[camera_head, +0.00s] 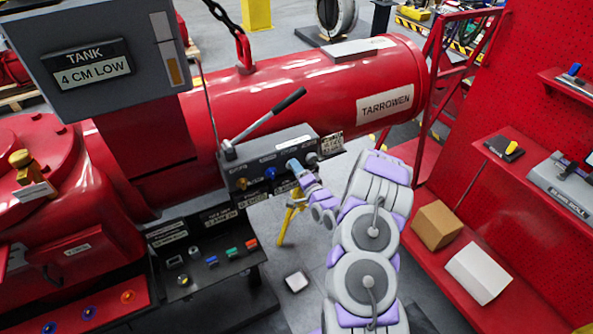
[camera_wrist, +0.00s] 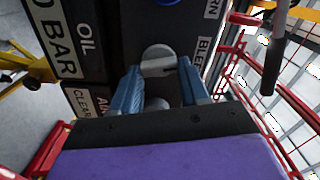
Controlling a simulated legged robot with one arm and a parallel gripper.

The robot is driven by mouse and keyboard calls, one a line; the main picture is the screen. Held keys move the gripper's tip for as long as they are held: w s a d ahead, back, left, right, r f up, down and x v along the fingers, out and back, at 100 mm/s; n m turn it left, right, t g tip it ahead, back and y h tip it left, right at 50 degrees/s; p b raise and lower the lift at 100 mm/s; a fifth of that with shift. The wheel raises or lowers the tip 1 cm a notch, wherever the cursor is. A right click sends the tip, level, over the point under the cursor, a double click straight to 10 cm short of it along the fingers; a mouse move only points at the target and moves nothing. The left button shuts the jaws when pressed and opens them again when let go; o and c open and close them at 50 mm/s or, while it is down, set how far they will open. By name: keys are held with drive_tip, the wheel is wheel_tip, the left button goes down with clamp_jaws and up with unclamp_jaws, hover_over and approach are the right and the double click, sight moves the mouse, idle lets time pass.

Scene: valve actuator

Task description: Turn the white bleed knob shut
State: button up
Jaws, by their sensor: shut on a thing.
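The white bleed knob (camera_wrist: 158,58) is a round knob with a raised bar across its face, on the dark valve panel next to a label that begins "BLEE". My gripper (camera_wrist: 159,68) has its two blue fingers on either side of the knob, shut on it. In the head view my gripper (camera_head: 293,166) reaches the front of the panel (camera_head: 262,158) from the lower right and hides the knob.
A blue knob (camera_head: 270,173) and a yellow knob (camera_head: 241,184) sit left of my gripper. A grey round knob (camera_head: 312,158) is close on its right. A long lever (camera_head: 268,118) rises above the panel. A red shelf with a cardboard box (camera_head: 437,225) stands right of my arm.

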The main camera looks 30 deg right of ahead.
drive_tip(key=shift+d+f+m, duration=0.1)
drive_tip(key=shift+d+m, duration=0.05)
drive_tip(key=shift+m, duration=0.95)
drive_tip(key=o, duration=1.1)
drive_tip(key=shift+d, duration=0.15)
drive_tip(key=shift+c, duration=0.2)
drive_tip(key=s+p, duration=0.2)
drive_tip(key=s, duration=1.5)
drive_tip(key=shift+s+d, duration=0.15)
drive_tip(key=shift+d, duration=0.2)
